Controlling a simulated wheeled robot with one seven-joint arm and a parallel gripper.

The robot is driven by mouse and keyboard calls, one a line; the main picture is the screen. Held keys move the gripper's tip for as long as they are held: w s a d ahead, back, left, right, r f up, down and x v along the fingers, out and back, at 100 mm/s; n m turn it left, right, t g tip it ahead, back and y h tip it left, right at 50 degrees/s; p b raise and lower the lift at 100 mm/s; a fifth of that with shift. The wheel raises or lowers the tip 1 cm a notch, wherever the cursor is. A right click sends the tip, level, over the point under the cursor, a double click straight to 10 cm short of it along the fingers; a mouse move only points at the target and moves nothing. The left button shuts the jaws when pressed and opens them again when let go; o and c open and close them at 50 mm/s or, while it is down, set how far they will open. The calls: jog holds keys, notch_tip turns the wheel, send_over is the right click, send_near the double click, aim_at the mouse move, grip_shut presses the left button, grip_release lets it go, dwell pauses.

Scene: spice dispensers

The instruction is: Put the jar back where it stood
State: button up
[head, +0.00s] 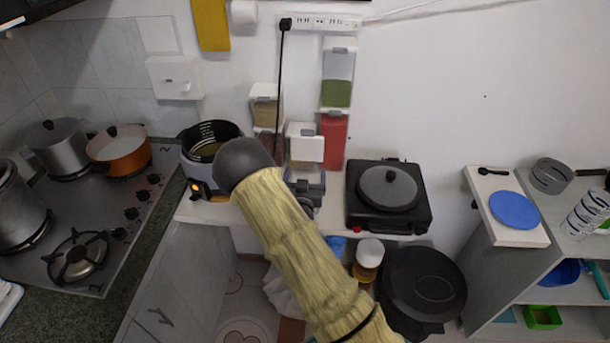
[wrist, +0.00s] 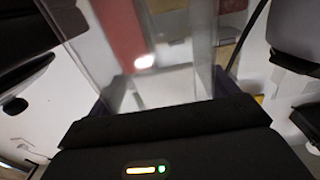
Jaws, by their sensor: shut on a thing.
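My gripper (head: 305,186) is in front of the wall, above the narrow white counter, partly hidden by my arm. In the wrist view my gripper (wrist: 165,88) is shut on a clear, see-through jar (wrist: 180,88), with a dark finger on each side. In the head view the jar (head: 305,146) shows a pale lid or top part just above the gripper, looking roughly upright. It appears in front of the gap between the left and right dispenser columns. Whether it touches anything behind cannot be told.
Wall dispensers hold green (head: 337,93), red (head: 333,140) and brown contents (head: 265,112). A black cord (head: 281,85) hangs from the power strip (head: 325,22) close by. A lidded black cooker (head: 388,196) stands right, an open pot (head: 210,138) left.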

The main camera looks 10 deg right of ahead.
jog(key=shift+f, duration=0.1)
jog(key=o, duration=1.5)
jog(key=shift+a, duration=0.2)
jog(key=shift+s+r, duration=0.15)
jog(key=shift+r, duration=0.1)
jog(key=b+v, duration=0.3)
jog(key=v, duration=0.9)
jog(key=shift+b, duration=0.4)
